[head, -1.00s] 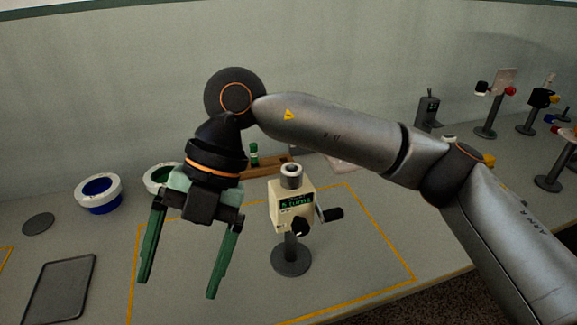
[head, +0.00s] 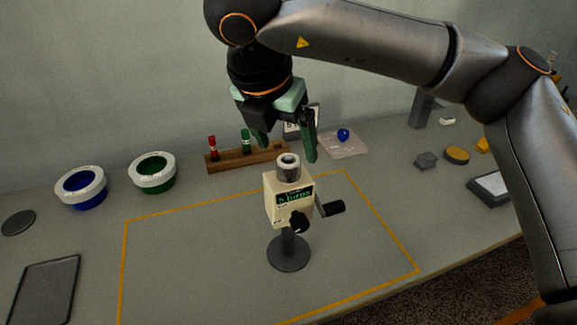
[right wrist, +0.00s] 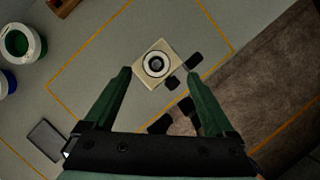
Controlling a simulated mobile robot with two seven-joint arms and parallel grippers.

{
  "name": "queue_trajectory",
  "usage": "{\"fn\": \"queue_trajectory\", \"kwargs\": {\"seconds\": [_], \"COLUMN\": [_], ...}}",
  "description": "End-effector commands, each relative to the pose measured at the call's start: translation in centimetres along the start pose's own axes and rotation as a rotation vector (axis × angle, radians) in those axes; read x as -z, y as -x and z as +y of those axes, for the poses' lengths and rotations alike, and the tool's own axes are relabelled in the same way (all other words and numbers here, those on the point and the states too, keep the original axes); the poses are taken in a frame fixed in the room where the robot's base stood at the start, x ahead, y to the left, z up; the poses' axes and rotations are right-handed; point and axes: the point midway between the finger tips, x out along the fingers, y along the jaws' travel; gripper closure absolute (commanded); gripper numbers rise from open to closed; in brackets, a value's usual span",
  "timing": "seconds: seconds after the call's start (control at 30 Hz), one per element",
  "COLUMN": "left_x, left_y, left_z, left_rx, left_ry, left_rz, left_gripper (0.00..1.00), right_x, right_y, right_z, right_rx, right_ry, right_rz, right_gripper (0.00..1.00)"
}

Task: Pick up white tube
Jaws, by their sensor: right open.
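A pale grey-white ring-shaped tube (head: 288,168) with a dark centre stands upright on top of the cream winding device (head: 282,208). It also shows from above in the right wrist view (right wrist: 156,65). I cannot tell for sure whether it is the white tube or part of the device. My right gripper (head: 287,150) is open and empty, pointing down above the device. In the right wrist view the tube appears between the open fingertips (right wrist: 158,73), apart from them. My left gripper is not in view.
A wooden rack (head: 225,162) behind holds a red tube (head: 212,147) and a green tube (head: 246,142). Blue and green bowls (head: 82,204) stand at left, a dark tray (head: 45,290) at front left.

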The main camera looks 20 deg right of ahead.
Motion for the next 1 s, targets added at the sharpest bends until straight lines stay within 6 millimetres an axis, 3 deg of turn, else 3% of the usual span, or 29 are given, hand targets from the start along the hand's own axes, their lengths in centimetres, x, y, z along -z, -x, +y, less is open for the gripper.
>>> {"fn": "queue_trajectory", "kwargs": {"seconds": [0.17,0.5,0.77,1.0], "left_x": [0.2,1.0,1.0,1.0], "left_y": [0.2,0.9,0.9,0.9], "left_z": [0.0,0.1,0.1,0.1], "left_rx": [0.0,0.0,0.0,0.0], "left_ry": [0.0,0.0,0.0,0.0], "left_rz": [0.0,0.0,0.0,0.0], "left_gripper": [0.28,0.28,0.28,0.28], "right_x": [-0.1,-0.2,-0.1,-0.1], "right_y": [-1.2,-5.7,-6.0,-5.9], "right_z": [0.1,0.5,0.5,0.5], "right_rx": [0.001,0.001,0.0,0.0], "right_ry": [0.002,0.003,0.003,0.003], "right_rz": [0.001,0.003,0.002,0.002], "right_gripper": [0.11,0.11,0.11,0.37]}}
